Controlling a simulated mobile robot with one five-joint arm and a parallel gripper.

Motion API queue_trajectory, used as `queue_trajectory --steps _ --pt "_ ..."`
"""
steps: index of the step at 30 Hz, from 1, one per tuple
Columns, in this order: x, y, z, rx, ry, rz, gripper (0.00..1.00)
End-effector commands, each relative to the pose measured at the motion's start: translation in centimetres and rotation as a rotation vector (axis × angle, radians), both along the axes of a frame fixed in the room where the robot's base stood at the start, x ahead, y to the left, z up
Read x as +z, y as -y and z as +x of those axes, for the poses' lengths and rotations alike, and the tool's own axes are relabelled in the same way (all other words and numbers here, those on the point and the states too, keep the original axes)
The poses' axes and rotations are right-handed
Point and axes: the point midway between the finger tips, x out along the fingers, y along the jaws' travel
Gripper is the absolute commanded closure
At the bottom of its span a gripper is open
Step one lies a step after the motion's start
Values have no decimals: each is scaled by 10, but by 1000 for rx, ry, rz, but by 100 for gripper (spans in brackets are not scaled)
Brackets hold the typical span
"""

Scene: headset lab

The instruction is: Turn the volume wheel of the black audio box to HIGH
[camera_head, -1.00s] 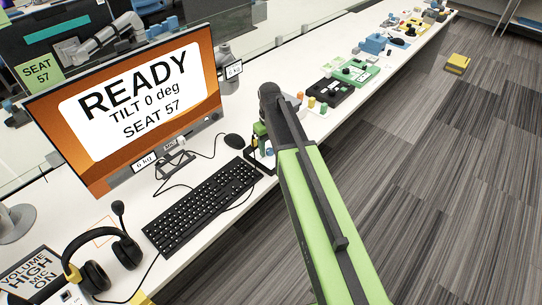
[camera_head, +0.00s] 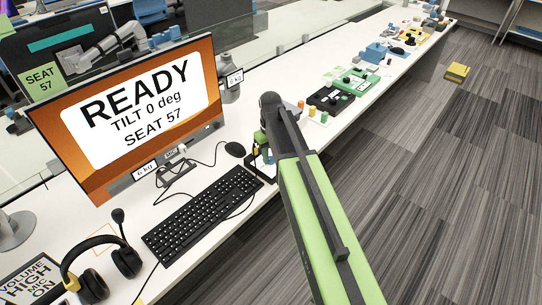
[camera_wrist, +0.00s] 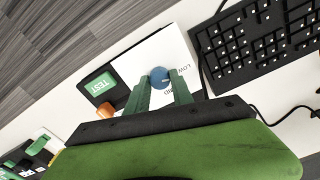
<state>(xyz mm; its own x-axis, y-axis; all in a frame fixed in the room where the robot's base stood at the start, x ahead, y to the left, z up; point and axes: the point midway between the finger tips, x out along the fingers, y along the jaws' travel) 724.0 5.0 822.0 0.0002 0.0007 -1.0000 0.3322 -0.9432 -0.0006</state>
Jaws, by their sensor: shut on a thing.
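The black audio box (camera_head: 262,172) stands on the white desk to the right of the keyboard, partly hidden behind my arm in the head view. In the wrist view its blue volume wheel (camera_wrist: 159,76) sits on a white face plate (camera_wrist: 150,55), with LOW printed beside it and other lettering partly covered. My gripper (camera_wrist: 161,84) has its two green fingers on either side of the wheel and is shut on it. The wheel's exact setting is hard to read. A green TEST button (camera_wrist: 102,85) and an orange knob (camera_wrist: 106,110) are beside the plate.
The keyboard (camera_head: 203,213) and mouse (camera_head: 235,149) lie close to the box. A headset (camera_head: 100,265) lies by a card (camera_head: 30,280) reading VOLUME HIGH, MIC ON. Other boxes (camera_head: 330,98) stand farther along the desk.

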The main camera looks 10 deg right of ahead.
Motion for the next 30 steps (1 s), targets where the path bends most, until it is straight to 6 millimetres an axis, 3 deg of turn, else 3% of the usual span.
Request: queue_trajectory --steps 8,30 --pt "0 1 0 -149 0 -3 100" --pt "0 1 0 -842 0 -2 100"
